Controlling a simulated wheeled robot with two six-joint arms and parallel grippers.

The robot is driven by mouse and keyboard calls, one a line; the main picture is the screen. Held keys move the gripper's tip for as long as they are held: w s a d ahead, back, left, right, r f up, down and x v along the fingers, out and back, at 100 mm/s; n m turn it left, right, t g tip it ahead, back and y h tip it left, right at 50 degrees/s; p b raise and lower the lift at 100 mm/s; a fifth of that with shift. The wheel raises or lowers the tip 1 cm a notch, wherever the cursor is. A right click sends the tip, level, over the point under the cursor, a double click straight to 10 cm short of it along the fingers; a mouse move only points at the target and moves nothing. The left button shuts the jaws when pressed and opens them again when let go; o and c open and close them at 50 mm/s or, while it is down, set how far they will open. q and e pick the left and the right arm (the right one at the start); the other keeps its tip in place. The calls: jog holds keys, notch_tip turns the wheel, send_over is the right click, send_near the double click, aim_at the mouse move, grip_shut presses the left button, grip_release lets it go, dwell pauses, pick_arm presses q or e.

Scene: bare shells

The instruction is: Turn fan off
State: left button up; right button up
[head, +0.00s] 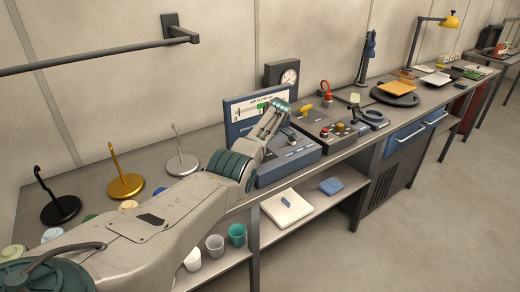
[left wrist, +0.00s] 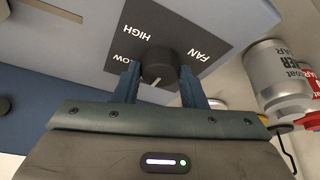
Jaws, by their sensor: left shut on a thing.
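The fan control is a black round knob (left wrist: 159,64) on a dark plate (left wrist: 190,30) marked FAN, LOW and HIGH, shown upside down in the left wrist view. A pale pointer line on the knob points toward the gripper's palm. My left gripper (left wrist: 160,88) is shut on the knob, one finger on each side. In the head view, my left gripper (head: 284,118) is at the blue air-flow unit (head: 290,160) on the bench, and the knob is hidden behind it. No OFF mark shows. My right gripper is not in view.
The unit's upright panel (head: 240,106) stands behind the gripper. A box with knobs and a red-handled part (head: 326,117) is close on the right. Cans (left wrist: 276,75) show beside the unit.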

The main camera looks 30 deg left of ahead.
pick_arm(q)
jog(key=o, duration=1)
jog(key=b+v, duration=0.2)
jog(key=v, duration=0.9)
jog(key=shift+d+f, duration=0.1)
